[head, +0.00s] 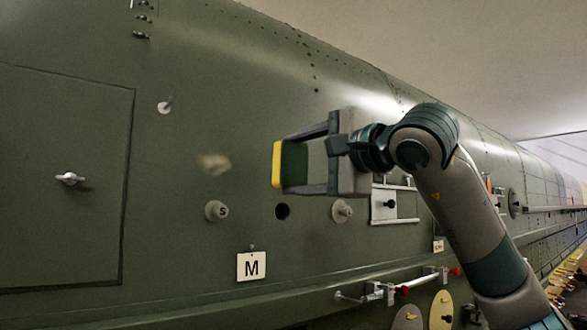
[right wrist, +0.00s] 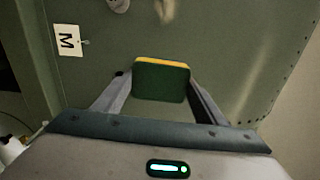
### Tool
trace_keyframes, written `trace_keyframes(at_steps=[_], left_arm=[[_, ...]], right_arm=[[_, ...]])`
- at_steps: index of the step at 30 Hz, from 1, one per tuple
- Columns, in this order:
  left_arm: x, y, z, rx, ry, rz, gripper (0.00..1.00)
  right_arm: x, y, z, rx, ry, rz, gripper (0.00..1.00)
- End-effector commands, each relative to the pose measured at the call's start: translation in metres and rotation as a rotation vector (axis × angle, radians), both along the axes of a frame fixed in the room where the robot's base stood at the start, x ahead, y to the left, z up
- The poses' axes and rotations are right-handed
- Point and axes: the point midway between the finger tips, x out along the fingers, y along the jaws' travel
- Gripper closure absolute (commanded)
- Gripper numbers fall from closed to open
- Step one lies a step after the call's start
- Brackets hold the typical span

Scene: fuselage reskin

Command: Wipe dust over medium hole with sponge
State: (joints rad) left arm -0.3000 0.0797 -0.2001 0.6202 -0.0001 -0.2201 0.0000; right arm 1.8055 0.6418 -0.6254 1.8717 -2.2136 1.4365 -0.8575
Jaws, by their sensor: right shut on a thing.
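My right gripper (head: 291,164) is shut on the sponge (head: 294,164), a green block with a yellow face. The sponge also shows between the fingers in the right wrist view (right wrist: 160,82), yellow edge away from the palm. A pale dust patch (head: 214,162) lies on the dark green fuselage skin, left of the sponge and apart from it in the head view. It shows near the top edge of the right wrist view (right wrist: 165,9). A dark open hole (head: 282,211) is below the sponge, and a plate marked M (head: 251,266) is lower left of it. My left gripper is not in view.
A plug marked S (head: 216,210) sticks out below the dust, and another plug (head: 342,210) is right of the hole. A latch (head: 69,178) is on the panel at left. A rail with red-ended parts (head: 404,289) runs below. The skin around the dust is clear.

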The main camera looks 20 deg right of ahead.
Motion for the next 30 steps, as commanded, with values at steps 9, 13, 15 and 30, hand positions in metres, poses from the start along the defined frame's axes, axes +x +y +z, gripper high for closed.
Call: trace_keyframes(at_steps=[9, 13, 15, 30], left_arm=[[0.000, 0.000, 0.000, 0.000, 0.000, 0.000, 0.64], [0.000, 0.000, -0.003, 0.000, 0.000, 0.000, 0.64], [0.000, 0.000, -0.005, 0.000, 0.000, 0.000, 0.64], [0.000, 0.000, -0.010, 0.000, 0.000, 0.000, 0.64]], right_arm=[[-0.001, -0.001, 0.000, 0.000, 0.000, -0.001, 0.53], [-0.005, -0.003, 0.000, 0.000, -0.001, -0.001, 0.53], [-0.010, -0.005, 0.000, 0.002, -0.001, -0.002, 0.53], [-0.028, -0.011, 0.000, 0.001, 0.000, -0.001, 0.53]])
